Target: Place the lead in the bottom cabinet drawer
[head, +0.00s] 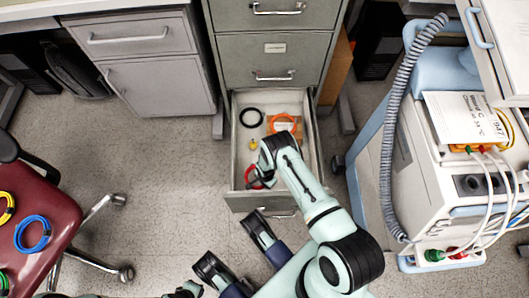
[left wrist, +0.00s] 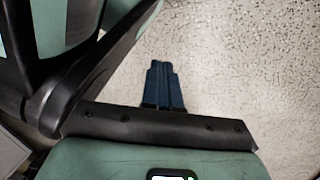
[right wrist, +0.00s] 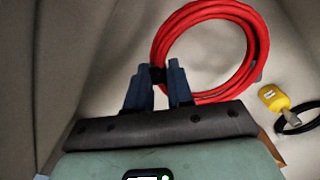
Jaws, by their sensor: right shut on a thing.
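The bottom cabinet drawer (head: 236,150) is pulled open below the grey cabinet. My right gripper (right wrist: 159,82) is inside it, shut on the red coiled lead (right wrist: 256,42) at a black band on the coil's left side. In the head view the red lead (head: 255,181) shows partly behind my right arm, near the drawer's front; whether it touches the floor I cannot tell. My left gripper (left wrist: 163,75) is empty, its blue fingers together over the speckled floor.
The drawer also holds a black coil (head: 251,118), an orange coil (head: 283,123) and a small yellow item (head: 253,145). A red chair (head: 50,258) with blue, yellow and green coils stands left. A medical cart (head: 455,185) with a hose stands right.

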